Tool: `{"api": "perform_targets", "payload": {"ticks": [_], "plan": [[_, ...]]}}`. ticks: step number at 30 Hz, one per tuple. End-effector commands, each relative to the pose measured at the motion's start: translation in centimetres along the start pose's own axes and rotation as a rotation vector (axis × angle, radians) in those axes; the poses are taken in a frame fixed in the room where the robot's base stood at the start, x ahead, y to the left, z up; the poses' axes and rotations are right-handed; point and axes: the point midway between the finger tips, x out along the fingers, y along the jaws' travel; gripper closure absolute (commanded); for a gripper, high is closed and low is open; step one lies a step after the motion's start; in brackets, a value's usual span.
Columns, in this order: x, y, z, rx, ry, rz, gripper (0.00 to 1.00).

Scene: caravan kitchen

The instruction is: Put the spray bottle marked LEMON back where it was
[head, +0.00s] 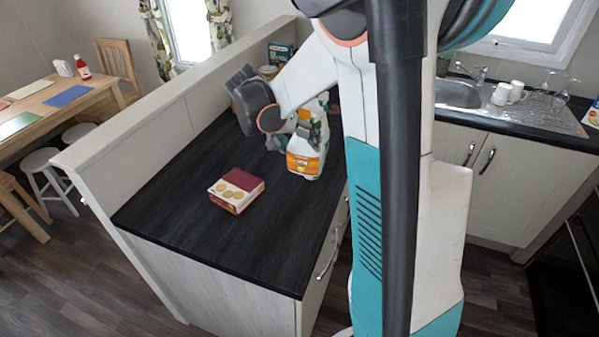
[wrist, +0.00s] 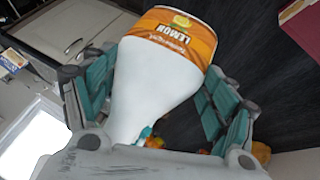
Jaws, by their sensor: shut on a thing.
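The spray bottle marked LEMON (head: 304,160) is white with an orange label and shows right of the middle of the dark counter in the head view. It looks nearly upright; I cannot tell whether its base touches the counter. My gripper (head: 308,127) is shut on its upper part. In the wrist view the bottle (wrist: 160,75) lies between the teal finger pads, with its label reading LEMON at the far end. Its spray head is mostly hidden by the gripper.
A red and cream biscuit box (head: 236,190) stands on the counter (head: 190,225), left of and nearer than the bottle. A teal box (head: 280,53) is at the far end, partly hidden by my arm. A raised ledge (head: 180,105) borders the counter's left side. The front counter is clear.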

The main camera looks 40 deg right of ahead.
Motion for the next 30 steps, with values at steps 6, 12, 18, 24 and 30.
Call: {"api": "perform_targets", "payload": {"ticks": [6,12,18,24,30], "plan": [[3.4,-1.3,1.7,0.0,0.001,0.001,0.87],[4.2,-1.7,2.2,0.0,0.001,0.001,0.87],[5.8,-2.3,3.0,0.0,0.001,0.001,0.87],[7.7,-3.1,4.0,0.0,0.001,0.001,0.87],[7.7,-3.0,4.0,0.0,0.001,0.001,0.87]]}}
